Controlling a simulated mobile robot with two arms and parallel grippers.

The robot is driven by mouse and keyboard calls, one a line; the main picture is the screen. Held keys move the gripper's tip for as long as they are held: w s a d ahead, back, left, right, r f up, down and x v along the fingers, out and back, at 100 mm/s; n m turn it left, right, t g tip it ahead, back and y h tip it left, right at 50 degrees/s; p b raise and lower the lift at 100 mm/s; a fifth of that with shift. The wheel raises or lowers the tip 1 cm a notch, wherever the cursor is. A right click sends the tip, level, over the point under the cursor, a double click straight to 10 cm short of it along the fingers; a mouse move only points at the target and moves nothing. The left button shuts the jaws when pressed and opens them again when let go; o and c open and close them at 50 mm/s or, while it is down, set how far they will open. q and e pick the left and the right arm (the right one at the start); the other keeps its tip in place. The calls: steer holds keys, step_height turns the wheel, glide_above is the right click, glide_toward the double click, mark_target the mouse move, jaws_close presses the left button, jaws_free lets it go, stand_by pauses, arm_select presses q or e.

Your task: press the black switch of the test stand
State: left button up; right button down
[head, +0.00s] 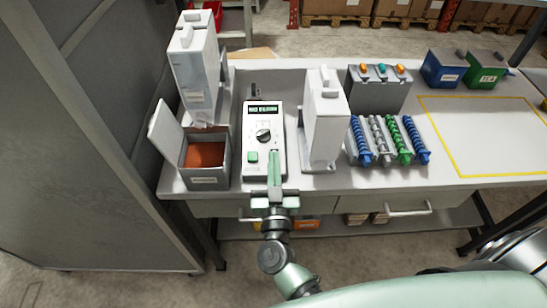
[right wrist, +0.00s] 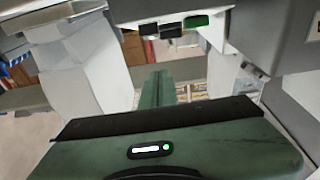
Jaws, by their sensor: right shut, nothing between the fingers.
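The test stand (head: 253,113) is a pale upright box with a display, a dark round dial (head: 263,135) and a green button (head: 252,157). My right gripper (head: 274,153) is shut and empty, its pale green fingers in front of the lower right of the panel, beside the green button. They cover that part, so the black switch is hidden in the head view. In the right wrist view, a small black block (right wrist: 171,30), seemingly the switch, shows beside the green button (right wrist: 196,21), above the shut fingertips (right wrist: 160,74). I cannot tell whether they touch. My left gripper is not in view.
A white dispenser (head: 323,120) stands close right of the test stand. An open-lidded bin (head: 209,180) stands close left, with another dispenser (head: 194,65) behind it. The yellow-outlined table area (head: 485,135) is clear.

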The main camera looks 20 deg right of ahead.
steer(key=s+a+f+b, duration=0.2)
steer(key=s+f, duration=0.2)
steer(key=s, duration=0.3)
steer(key=shift+s+b, duration=0.3)
